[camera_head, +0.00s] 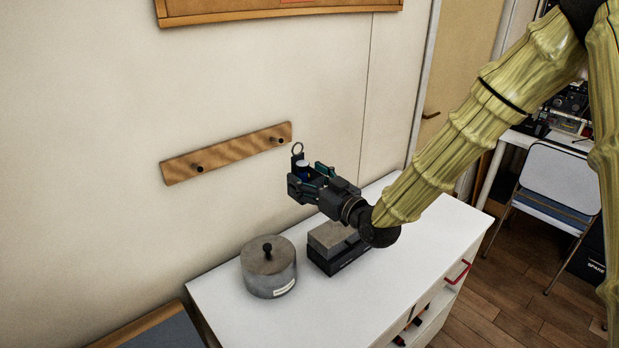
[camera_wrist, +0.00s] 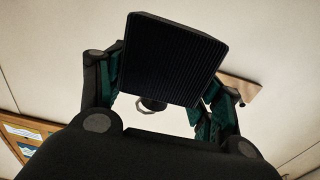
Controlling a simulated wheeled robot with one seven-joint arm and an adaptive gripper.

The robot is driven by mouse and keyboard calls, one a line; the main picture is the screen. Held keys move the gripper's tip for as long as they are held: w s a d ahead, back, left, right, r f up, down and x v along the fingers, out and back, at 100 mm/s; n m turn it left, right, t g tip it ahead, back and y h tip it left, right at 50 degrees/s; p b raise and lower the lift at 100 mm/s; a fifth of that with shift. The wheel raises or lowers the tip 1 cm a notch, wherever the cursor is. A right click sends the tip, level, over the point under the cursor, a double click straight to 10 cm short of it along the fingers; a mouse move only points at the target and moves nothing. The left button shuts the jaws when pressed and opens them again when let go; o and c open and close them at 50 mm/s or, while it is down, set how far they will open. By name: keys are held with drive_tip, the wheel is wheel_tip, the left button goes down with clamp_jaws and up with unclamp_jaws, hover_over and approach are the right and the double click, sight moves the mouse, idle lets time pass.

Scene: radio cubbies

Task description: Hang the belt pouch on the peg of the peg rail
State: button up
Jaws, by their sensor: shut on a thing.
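The belt pouch (camera_head: 304,172) is a small dark and blue thing, mostly hidden between the fingers of my gripper (camera_head: 305,178). A pale ring (camera_head: 298,143) stands up above it. My gripper is shut on the pouch and holds it above the cabinet, in front of the wall. The peg rail (camera_head: 236,155) is a tilted-looking wooden board on the wall with two dark pegs. The ring appears just right of and below the right peg (camera_head: 280,140); the depth gap between them is unclear. In the wrist view, a grey ring (camera_wrist: 150,105) shows below a black ribbed plate, and the rail's end (camera_wrist: 241,90) shows at right.
The white cabinet top (camera_head: 225,290) below carries a grey lidded pot (camera_head: 269,271) and a grey block on a dark base (camera_head: 333,238). A wood-framed board (camera_head: 275,14) hangs above the rail. The wall around the left peg (camera_head: 198,168) is clear.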

drive_tip(key=f+x, duration=0.1)
drive_tip(key=x, duration=0.8)
drive_tip(key=shift+w+a+f+b, duration=0.2)
drive_tip(key=shift+w+f+b, duration=0.1)
drive_tip(key=shift+f+b, duration=0.1)
idle(1.0)
idle(0.4)
drive_tip(key=o, duration=1.1)
